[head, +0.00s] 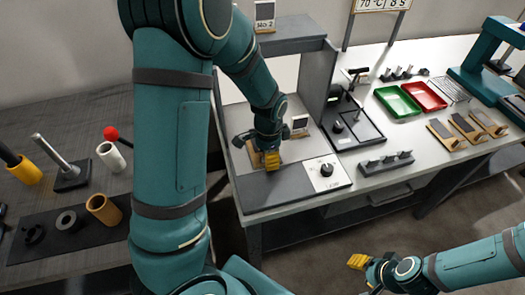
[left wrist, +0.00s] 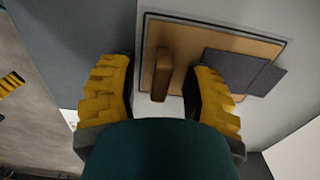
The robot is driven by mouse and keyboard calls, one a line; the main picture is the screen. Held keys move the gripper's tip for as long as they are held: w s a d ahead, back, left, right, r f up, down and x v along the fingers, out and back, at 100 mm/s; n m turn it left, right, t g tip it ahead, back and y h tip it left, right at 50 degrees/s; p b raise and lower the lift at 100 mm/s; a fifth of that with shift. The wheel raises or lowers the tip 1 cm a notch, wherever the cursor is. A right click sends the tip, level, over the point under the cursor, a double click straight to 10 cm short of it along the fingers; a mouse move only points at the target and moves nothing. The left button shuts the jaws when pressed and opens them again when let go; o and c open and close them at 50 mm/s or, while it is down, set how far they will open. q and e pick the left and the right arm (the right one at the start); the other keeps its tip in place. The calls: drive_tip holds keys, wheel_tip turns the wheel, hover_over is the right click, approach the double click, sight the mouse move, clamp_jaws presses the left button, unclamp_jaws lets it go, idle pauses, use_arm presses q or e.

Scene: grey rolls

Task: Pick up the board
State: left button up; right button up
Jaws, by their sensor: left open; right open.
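The board shows in the left wrist view as a tan rectangle (left wrist: 215,43) with a dark rim, a brown upright handle (left wrist: 162,75) and a dark grey patch (left wrist: 240,72) on its right part. My left gripper (left wrist: 162,92) is open, with its yellow fingers on either side of the handle and gaps between. In the head view my left gripper (head: 271,160) is low in the bay of the grey stand, and mostly hides the board there. My right gripper (head: 357,263) is open and empty over the floor at the lower right, away from the bench.
Grey walls (head: 318,75) enclose the bay. A panel with a black knob (head: 326,170) is at its front right. Rolls (head: 104,209) stand on the left table.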

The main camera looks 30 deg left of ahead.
use_arm(q)
clamp_jaws()
drive_tip(key=shift+r, duration=0.1)
